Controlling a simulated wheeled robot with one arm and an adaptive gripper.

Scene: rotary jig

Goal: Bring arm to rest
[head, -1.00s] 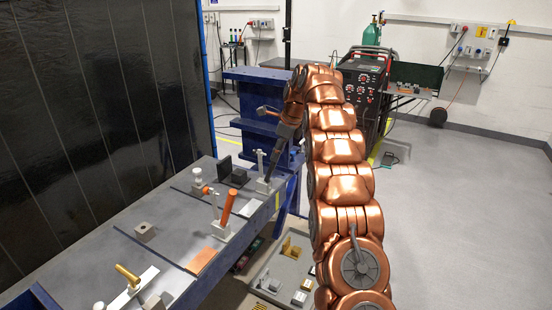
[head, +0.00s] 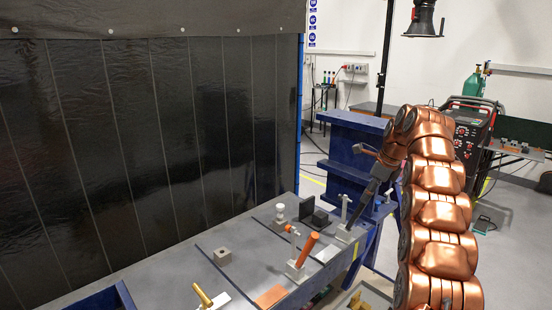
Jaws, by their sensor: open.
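My copper-coloured arm rises at the right of the head view and bends over at the top towards the workbench.
The grey workbench (head: 165,268) carries an orange-handled clamp (head: 307,250), black angle blocks (head: 312,219), a grey cube (head: 222,256) and a yellow-handled clamp (head: 203,295). A blue stand (head: 350,165) is behind the gripper.

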